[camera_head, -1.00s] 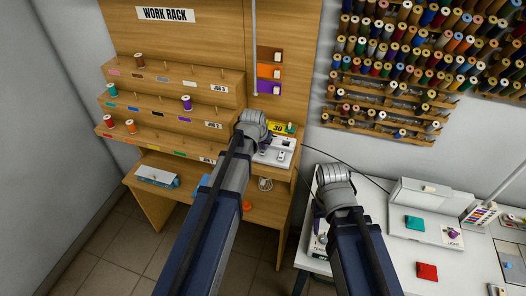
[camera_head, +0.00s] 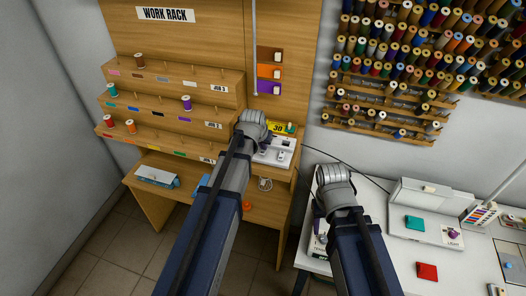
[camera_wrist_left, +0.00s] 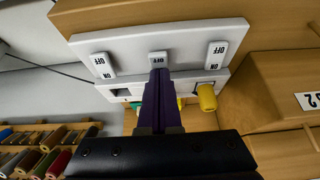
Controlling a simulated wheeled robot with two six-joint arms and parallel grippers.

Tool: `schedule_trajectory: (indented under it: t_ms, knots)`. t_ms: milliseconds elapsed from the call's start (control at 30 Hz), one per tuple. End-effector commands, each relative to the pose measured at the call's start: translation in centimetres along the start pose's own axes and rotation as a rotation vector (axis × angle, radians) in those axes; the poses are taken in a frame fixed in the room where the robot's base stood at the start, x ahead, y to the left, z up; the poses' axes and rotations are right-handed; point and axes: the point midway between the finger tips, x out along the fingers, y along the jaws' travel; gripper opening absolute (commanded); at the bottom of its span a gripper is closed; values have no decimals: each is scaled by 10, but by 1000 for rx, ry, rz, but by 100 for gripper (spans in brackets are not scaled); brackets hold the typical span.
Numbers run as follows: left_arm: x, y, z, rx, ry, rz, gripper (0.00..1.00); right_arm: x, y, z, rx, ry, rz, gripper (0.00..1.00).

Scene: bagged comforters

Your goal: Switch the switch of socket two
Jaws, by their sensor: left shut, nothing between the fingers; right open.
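A white socket panel (camera_wrist_left: 165,45) with three rocker switches fills the top of the left wrist view; its lettering appears upside down. The left switch (camera_wrist_left: 103,65) and right switch (camera_wrist_left: 216,55) have OFF and ON marks. My left gripper (camera_wrist_left: 160,76) is shut and empty, its purple fingertips at the lower edge of the middle switch (camera_wrist_left: 158,57), covering part of it. I cannot tell whether they touch. In the head view the panel (camera_head: 284,143) is beside my left gripper (camera_head: 266,138). My right gripper (camera_head: 323,203) is open over the white table, its fingers mostly hidden.
A yellow plug-like piece (camera_wrist_left: 207,97) sits at the panel's right in the wrist view. The wooden work rack (camera_head: 180,85) with spools stands left in the head view. A white table (camera_head: 385,262) with a teal block (camera_head: 414,223) and red block (camera_head: 427,271) is on the right.

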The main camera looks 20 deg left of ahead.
Motion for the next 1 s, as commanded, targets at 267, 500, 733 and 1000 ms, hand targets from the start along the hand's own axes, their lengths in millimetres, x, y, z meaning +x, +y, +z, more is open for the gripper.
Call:
schedule_trajectory:
  t_ms: [267,500,733,1000]
  knots:
    - [3,4,8,1,-25,8,0,4,0,0,0,0,0,50]
    - [-2,4,8,2,-25,8,0,-1,0,0,0,0,0,50]
    - [-24,3,6,2,-25,7,0,-21,2,1,0,0,0,50]
    - [-49,2,4,2,-22,4,0,-44,4,3,0,0,0,50]
